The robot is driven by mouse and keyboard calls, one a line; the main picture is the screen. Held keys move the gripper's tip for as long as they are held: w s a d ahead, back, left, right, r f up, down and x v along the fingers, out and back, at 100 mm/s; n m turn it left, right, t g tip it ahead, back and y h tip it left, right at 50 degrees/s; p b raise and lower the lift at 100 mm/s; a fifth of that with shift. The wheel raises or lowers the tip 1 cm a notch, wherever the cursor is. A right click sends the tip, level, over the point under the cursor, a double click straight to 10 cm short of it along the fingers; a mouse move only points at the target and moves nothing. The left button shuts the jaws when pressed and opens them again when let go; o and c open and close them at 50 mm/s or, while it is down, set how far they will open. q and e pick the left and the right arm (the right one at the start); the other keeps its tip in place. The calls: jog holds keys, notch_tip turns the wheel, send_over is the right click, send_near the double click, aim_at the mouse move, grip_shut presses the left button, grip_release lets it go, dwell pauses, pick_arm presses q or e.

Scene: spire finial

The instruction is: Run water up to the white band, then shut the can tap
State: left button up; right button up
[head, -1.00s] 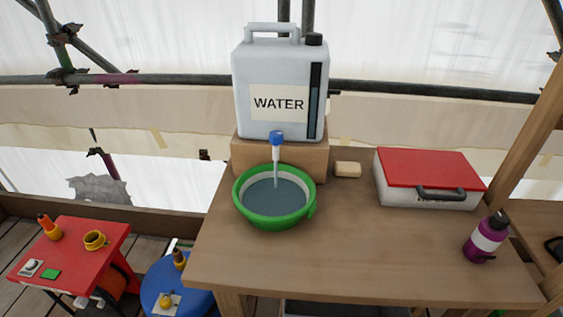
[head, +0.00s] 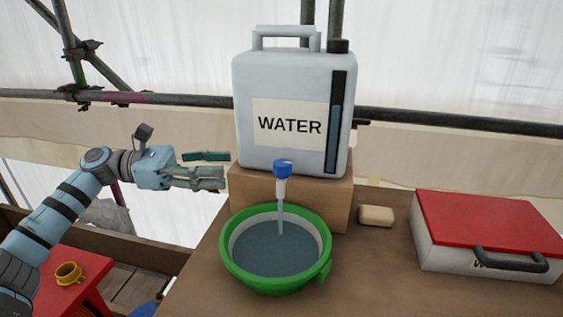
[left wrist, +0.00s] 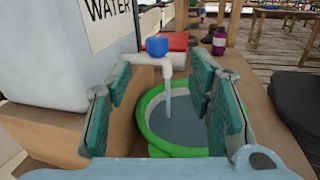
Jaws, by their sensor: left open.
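The water can (head: 292,105) stands on a wooden block, with a clear level strip on its right side. Its tap has a blue knob (head: 283,168) and a white spout, and a stream of water runs from it. The stream falls into a green bowl (head: 322,272) on the table. The water (head: 275,252) inside lies against the white band (head: 234,238); I cannot tell exactly how far up the band it reaches. My left gripper (head: 222,167) is open and empty, left of the can and tap. In the left wrist view the knob (left wrist: 157,46) shows beyond and between the open fingers.
A wooden block (head: 335,205) bears the can. A bar of soap (head: 376,216) and a red-lidded box (head: 490,225) are to the right. Scaffold poles run behind.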

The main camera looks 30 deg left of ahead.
aim_at(282, 162)
pick_arm(q)
jog(key=p+x, duration=0.2)
jog(key=x, duration=1)
jog(key=shift+w+d, duration=0.25)
jog(key=shift+w, duration=0.15)
pick_arm(e)
jog(key=shift+s+a+r, duration=0.2)
jog(key=shift+a+r, duration=0.65)
jog(key=shift+r, duration=0.3)
pick_arm(q)
grip_shut()
